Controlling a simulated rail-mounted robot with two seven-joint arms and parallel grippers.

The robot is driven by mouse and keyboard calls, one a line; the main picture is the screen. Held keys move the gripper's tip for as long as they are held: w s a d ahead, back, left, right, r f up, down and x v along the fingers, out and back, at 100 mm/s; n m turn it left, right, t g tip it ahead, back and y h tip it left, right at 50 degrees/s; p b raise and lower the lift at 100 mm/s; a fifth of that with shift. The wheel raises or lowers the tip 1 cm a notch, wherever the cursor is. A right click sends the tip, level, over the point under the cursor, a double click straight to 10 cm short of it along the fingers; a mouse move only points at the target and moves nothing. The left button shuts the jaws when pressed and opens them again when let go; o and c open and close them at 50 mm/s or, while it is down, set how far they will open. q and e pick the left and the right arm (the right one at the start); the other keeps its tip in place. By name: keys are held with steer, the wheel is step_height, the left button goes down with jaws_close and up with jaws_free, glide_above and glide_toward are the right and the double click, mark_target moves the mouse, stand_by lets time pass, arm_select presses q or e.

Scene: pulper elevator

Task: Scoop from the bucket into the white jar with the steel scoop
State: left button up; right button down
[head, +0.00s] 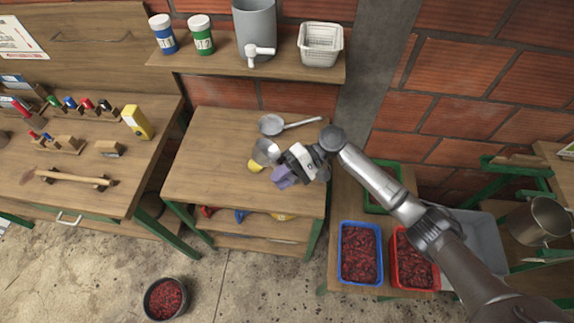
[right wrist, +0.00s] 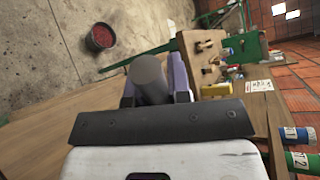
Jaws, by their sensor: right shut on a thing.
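My right gripper (head: 283,177) is over the middle table, its purple fingers shut on a grey cylindrical part. In the right wrist view this part (right wrist: 150,80) stands between the fingers (right wrist: 155,90); it looks like the steel scoop's handle. A rounded steel piece (head: 266,151), apparently the scoop's bowl, shows just left of the gripper. The dark bucket (head: 148,308) of red berries stands on the floor at the front left, well away from the gripper; it also shows in the right wrist view (right wrist: 88,41). I cannot make out a plain white jar. My left gripper is out of view.
A strainer (head: 271,125) lies behind the gripper, and a small yellow thing (head: 255,166) sits beside it. Blue (head: 343,268) and red (head: 396,275) berry crates stand right. The shelf (head: 225,68) holds two labelled jars, a grey container and a basket. The table's left part is clear.

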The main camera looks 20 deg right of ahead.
steer(key=f+h+p, duration=0.1)
steer(key=h+p, duration=0.1)
steer(key=p, duration=0.1)
steer(key=a+h+p, duration=0.1)
steer(key=h+p, duration=0.2)
steer(key=p, duration=0.1)
steer(key=a+f+h+p, duration=0.1)
steer(key=h+p, duration=0.1)
steer(key=p, duration=0.1)
steer(key=shift+a+f+m+p, duration=0.2)
steer(key=shift+f+m+p, duration=0.15)
steer(key=shift+m, duration=0.05)
stand_by(0.5)
